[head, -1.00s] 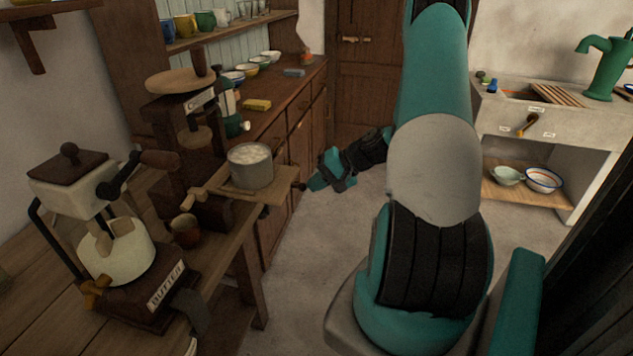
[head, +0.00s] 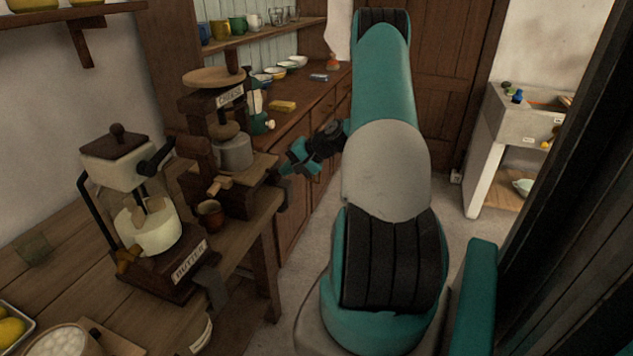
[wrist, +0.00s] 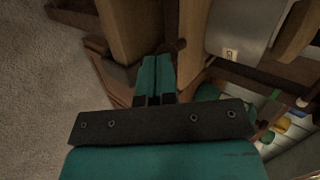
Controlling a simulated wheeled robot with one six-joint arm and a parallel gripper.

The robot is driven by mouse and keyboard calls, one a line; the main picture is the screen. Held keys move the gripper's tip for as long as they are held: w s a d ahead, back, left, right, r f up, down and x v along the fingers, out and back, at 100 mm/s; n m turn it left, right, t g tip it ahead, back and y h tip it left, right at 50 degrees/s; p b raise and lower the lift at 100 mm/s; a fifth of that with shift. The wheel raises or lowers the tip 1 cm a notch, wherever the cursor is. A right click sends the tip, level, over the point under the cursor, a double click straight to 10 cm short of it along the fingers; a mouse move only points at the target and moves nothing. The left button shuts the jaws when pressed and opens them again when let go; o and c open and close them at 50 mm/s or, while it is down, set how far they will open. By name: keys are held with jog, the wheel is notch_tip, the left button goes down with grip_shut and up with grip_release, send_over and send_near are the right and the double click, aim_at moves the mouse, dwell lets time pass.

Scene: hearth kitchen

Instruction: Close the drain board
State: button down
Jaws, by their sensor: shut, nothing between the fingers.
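The drain board (head: 263,166) is a light wooden board low on the cheese press (head: 214,105), in the head view. It sits mostly inside the press, and only a short front part shows. A grey metal pot (head: 236,155) stands on it, under the pressing block; the pot also appears in the wrist view (wrist: 238,38). My gripper (head: 288,168) is shut and empty at the board's front end. In the wrist view its closed fingertips (wrist: 158,62) are close beside a dark knob (wrist: 176,46). I cannot tell whether they touch.
The butter churn (head: 132,215) and a small brown cup (head: 210,213) stand on the near table. A counter (head: 300,105) with bowls and a yellow block runs behind. A stone sink (head: 525,120) is at the right. Open floor lies between.

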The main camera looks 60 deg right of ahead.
jog(key=shift+w+a, duration=0.15)
jog(key=shift+w, duration=0.9)
jog(key=shift+r, duration=0.1)
jog(key=s+f+v, duration=0.1)
jog(key=v, duration=1.2)
jog(key=shift+s+d+b, duration=0.35)
jog(key=shift+s+b, duration=0.05)
jog(key=shift+b, duration=0.05)
jog(key=shift+f, duration=0.1)
